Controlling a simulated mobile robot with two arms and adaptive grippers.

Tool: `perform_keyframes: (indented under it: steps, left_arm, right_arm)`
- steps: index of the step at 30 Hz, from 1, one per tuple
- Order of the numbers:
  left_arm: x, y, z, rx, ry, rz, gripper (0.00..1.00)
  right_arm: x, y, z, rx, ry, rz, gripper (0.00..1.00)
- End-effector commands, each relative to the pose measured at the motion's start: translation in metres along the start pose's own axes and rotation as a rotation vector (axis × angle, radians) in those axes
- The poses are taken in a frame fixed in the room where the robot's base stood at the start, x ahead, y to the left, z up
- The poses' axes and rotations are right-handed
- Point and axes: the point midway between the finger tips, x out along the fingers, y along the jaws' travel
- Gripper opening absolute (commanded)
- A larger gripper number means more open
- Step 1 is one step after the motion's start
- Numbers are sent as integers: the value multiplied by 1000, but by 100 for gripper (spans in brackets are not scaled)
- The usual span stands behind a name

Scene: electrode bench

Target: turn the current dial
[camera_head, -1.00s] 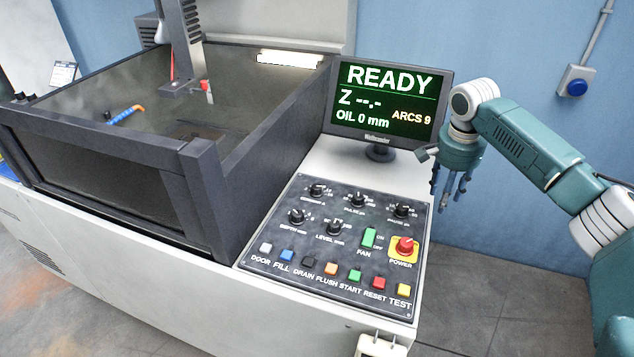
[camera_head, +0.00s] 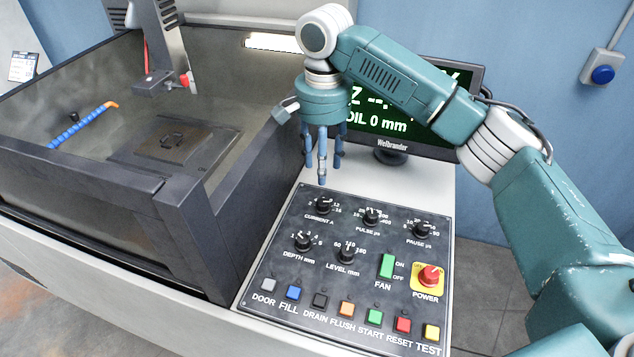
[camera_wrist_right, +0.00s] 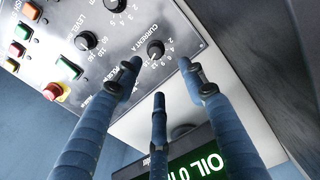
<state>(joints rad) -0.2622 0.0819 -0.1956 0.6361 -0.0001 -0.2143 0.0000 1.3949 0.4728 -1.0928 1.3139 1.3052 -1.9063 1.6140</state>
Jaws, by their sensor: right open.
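The current dial (camera_head: 323,205) is a black knob labelled CURRENT A at the upper left of the dark control panel (camera_head: 264,262). It also shows in the right wrist view (camera_wrist_right: 155,48), just beyond the fingertips. My right gripper (camera_head: 322,172) points down above the panel's back edge, over and slightly behind the dial. Its blue fingers (camera_wrist_right: 158,80) are spread apart, open and empty, and do not visibly touch the dial. My left gripper is not in view.
Other knobs stand close by: pulse (camera_head: 371,216), depth (camera_head: 303,241), level (camera_head: 346,255) and pause (camera_head: 422,230). A red power knob (camera_head: 429,274) is at the right. The tank wall (camera_head: 190,225) rises left of the panel. The monitor (camera_head: 393,143) stands behind, partly hidden by my arm.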

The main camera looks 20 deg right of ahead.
Motion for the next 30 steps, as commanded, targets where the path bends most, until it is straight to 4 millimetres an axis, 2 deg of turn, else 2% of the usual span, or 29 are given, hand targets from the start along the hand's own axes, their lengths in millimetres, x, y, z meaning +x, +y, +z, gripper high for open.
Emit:
perform_keyframes:
  steps: [2, 9, 12, 14, 18, 21, 23, 26, 30]
  left_arm:
    - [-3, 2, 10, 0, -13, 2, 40]
    - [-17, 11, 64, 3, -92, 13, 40]
    - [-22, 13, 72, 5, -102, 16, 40]
    - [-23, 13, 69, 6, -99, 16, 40]
    - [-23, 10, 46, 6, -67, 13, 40]
    - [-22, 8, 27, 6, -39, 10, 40]
    - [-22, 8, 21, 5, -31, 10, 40]
    - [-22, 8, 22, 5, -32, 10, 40]
    - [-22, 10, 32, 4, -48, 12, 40]
  right_arm:
    - [8, 1, 0, 0, -1, 4, 41]
    - [52, 2, 0, 0, 0, 5, 41]
    - [70, 2, 0, 1, -1, 5, 41]
    - [80, 2, 0, 0, 0, 4, 41]
    - [96, 1, 0, 0, 0, 3, 41]
    - [102, 1, 0, -1, 0, 1, 41]
    - [104, 1, 0, -1, 0, 1, 41]
    - [105, 1, 0, -1, 1, 1, 41]
    - [105, 1, 0, -1, 1, 1, 41]
